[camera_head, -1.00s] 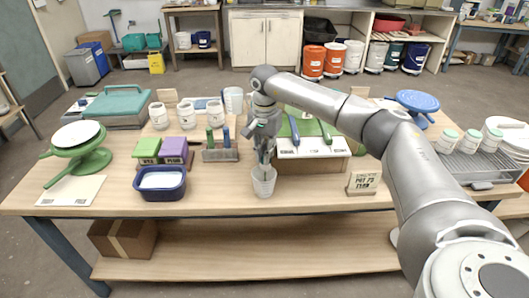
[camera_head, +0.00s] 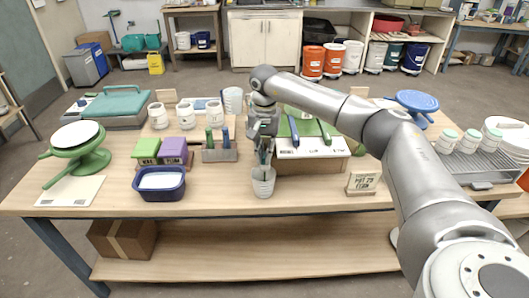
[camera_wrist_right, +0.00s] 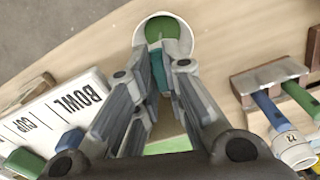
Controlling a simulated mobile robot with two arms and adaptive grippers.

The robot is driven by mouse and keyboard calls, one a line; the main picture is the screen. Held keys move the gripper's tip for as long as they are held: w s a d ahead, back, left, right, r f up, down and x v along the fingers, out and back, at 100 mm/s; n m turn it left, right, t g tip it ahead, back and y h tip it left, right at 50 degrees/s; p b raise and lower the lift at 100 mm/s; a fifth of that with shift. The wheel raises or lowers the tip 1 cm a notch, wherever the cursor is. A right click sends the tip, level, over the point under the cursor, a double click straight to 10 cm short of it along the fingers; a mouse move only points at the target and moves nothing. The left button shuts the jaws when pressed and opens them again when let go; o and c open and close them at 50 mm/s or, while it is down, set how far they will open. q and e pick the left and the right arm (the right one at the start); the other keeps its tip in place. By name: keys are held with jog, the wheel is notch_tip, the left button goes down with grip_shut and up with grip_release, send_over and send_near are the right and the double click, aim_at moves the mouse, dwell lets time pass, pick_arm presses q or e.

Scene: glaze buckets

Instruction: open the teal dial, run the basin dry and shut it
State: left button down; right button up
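My right gripper (camera_head: 265,152) points down over a small white cup (camera_head: 263,182) near the table's front edge. In the right wrist view its fingers (camera_wrist_right: 165,52) close in on the two sides of a narrow teal piece (camera_wrist_right: 158,72), which looks held between them. Behind the fingertips is the cup's round rim (camera_wrist_right: 139,32), with green inside. The fingers hide part of the cup's inside. A dark blue basin (camera_head: 161,194) with white contents stands to the left of the cup. I cannot make out a dial. My left gripper is not in view.
Green and purple blocks (camera_head: 173,147) stand behind the basin. A tool rack (camera_head: 219,155) is left of my gripper, and a tool board (camera_head: 312,153) is on its right. A small sign (camera_head: 362,183) stands farther right. The table front between basin and cup is bare.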

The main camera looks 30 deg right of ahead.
aim_at(264, 155)
jog(key=o, duration=0.4)
jog(key=shift+w+a, duration=0.1)
jog(key=shift+r, duration=4.05)
